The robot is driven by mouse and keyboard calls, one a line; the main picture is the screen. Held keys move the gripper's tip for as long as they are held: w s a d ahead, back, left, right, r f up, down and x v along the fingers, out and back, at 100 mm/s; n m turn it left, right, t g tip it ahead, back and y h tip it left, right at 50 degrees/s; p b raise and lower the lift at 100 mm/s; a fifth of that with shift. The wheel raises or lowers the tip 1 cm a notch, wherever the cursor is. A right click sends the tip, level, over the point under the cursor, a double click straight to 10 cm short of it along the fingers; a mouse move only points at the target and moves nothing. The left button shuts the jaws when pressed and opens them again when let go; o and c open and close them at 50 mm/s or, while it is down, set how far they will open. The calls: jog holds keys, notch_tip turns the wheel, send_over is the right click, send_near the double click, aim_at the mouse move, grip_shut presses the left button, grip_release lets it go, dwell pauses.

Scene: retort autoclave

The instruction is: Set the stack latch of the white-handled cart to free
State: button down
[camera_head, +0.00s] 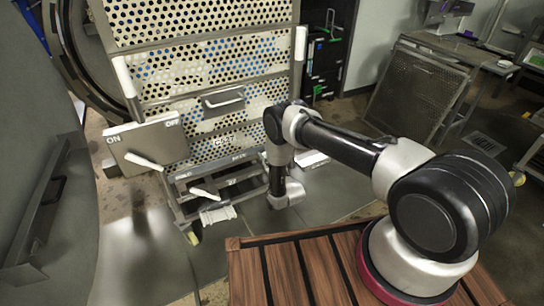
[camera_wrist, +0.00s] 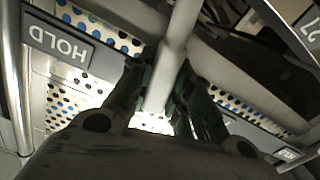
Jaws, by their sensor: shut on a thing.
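The cart (camera_head: 215,70) with white upright handles (camera_head: 125,77) stands in front of the large round opening, its perforated layers stacked. In the wrist view, a pale lever bar (camera_wrist: 181,30) runs down between the fingers of my gripper (camera_wrist: 160,85), which is shut on it. A dark plate marked HOLD (camera_wrist: 68,45) appears upside down to the left of the lever. A smaller label (camera_wrist: 287,154) at lower right is too small to read. In the head view my fingers are hidden behind my wrist, low at the cart's right side.
A plate marked ON and OFF (camera_head: 148,143) with a white lever (camera_head: 145,161) is at the cart's left. Another white lever (camera_head: 204,193) and a white pedal-like piece (camera_head: 217,215) sit low at its front. A mesh panel (camera_head: 415,95) leans at a table on the right.

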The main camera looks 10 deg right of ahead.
jog(key=shift+s+a+f+n, duration=0.25)
jog(key=shift+a+f+n, duration=0.2)
jog(key=shift+a+n, duration=0.35)
jog(key=shift+s+a+f+n, duration=0.35)
jog(key=shift+a+n, duration=0.35)
jog(key=shift+n, duration=0.25)
jog(key=shift+s+a+f+n, duration=0.2)
jog(key=shift+a+f+n, duration=0.3)
jog(key=shift+a+n, duration=0.3)
jog(key=c, duration=1.3)
grip_release()
jog(key=v, duration=1.2)
